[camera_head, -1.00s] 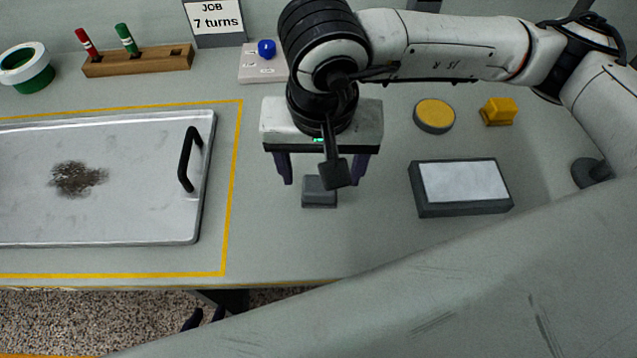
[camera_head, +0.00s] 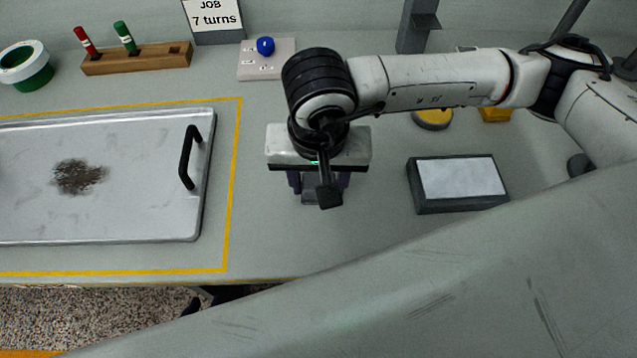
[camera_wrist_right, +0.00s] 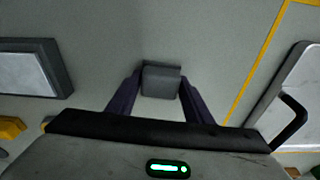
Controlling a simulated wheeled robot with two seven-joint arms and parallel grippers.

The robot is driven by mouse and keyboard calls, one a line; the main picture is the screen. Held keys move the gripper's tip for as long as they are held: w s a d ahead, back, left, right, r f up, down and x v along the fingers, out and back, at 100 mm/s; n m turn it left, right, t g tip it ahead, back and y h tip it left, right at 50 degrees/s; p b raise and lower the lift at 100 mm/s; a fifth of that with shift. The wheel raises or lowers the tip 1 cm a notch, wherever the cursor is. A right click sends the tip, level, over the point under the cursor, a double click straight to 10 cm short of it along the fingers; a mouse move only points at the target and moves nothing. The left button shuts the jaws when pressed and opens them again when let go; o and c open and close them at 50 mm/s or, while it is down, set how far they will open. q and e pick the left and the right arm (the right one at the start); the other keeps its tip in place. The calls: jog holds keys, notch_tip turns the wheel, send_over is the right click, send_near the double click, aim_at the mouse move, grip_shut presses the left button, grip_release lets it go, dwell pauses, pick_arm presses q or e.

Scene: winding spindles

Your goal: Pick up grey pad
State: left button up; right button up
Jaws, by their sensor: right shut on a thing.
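The grey pad (camera_head: 311,198) is a small dark grey block on the table, right of the metal tray. In the head view it is partly hidden by my right gripper (camera_head: 318,185). In the right wrist view the pad (camera_wrist_right: 161,81) sits between the two purple fingers of my right gripper (camera_wrist_right: 160,90), which are shut on its sides. I cannot tell any gap between pad and table. A dark purple bit of my left gripper (camera_head: 192,307) shows below the table's front edge; its jaws cannot be made out.
The metal tray (camera_head: 130,220) with a black handle lies left, inside a yellow outline. A dark grey box with a pale top (camera_head: 457,182) lies right. A yellow disc (camera_head: 432,120) and yellow block (camera_head: 496,115) stand behind it. The table in front of the pad is clear.

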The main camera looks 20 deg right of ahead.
aim_at(319, 181)
notch_tip(319, 181, up, 10)
jog(key=shift+r+b, duration=0.1)
jog(key=shift+b, duration=0.3)
